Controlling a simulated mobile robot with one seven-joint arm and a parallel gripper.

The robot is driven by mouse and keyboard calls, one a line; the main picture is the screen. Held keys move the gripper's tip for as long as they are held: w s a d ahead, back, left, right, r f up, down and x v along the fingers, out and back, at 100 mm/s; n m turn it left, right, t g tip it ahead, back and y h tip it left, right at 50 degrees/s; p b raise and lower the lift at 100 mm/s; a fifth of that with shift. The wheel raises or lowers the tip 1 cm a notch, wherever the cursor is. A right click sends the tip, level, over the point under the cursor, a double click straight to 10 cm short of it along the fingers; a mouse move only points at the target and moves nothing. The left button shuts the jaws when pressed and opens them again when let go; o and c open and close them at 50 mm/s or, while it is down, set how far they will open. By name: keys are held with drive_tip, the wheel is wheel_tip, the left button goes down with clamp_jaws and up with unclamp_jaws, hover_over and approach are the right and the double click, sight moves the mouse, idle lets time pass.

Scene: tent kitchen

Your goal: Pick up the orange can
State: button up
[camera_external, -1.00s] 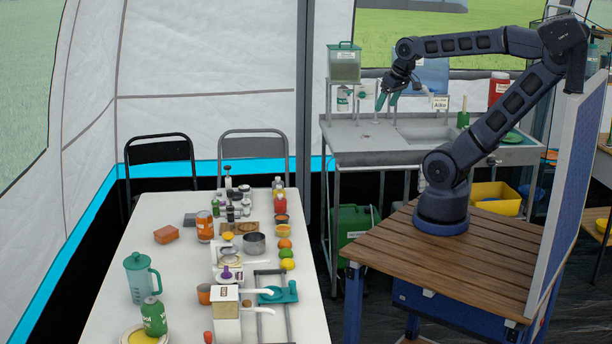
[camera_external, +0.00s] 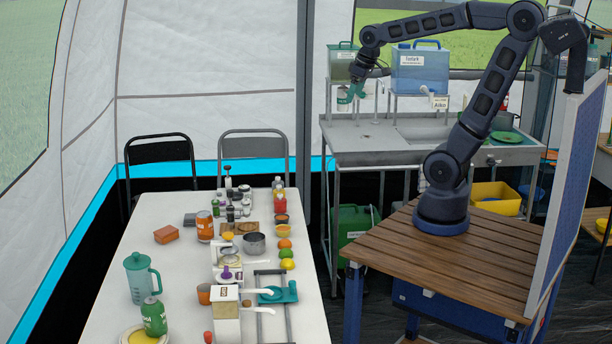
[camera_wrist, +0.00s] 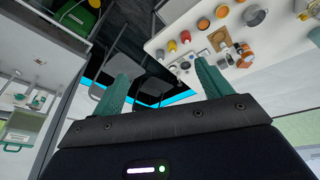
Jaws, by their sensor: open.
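The orange can (camera_external: 205,226) stands upright on the white table (camera_external: 180,255) in the external view, left of a metal pot (camera_external: 254,243). It has a pale label. In the wrist view, small objects crowd the table at the upper right, and I cannot single out the can with certainty. My gripper (camera_external: 351,93) is raised in front of the sink stand, well above and to the right of the can. Its teal fingers are spread wide and empty in the wrist view (camera_wrist: 163,82).
An orange brick-shaped block (camera_external: 166,234) lies left of the can, and a dark block (camera_external: 190,219) lies behind it. Several bottles (camera_external: 235,205) stand close on its right. A teal pitcher (camera_external: 141,278) stands nearer the front. Two chairs (camera_external: 160,150) stand behind the table.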

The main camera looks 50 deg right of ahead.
drive_tip(key=w+a+f+n+g, duration=0.15)
drive_tip(key=w+a+n, duration=0.25)
drive_tip(key=w+a, duration=0.75)
drive_tip(key=n+g, duration=0.2)
drive_tip(key=n, duration=0.8)
hover_over(204, 226)
drive_tip(key=w+d, duration=0.2)
wheel_tip(204, 226, down, 29)
drive_tip(key=shift+w+a+r, duration=0.15)
drive_tip(key=shift+f, duration=5.45)
drive_tip(key=c, duration=1)
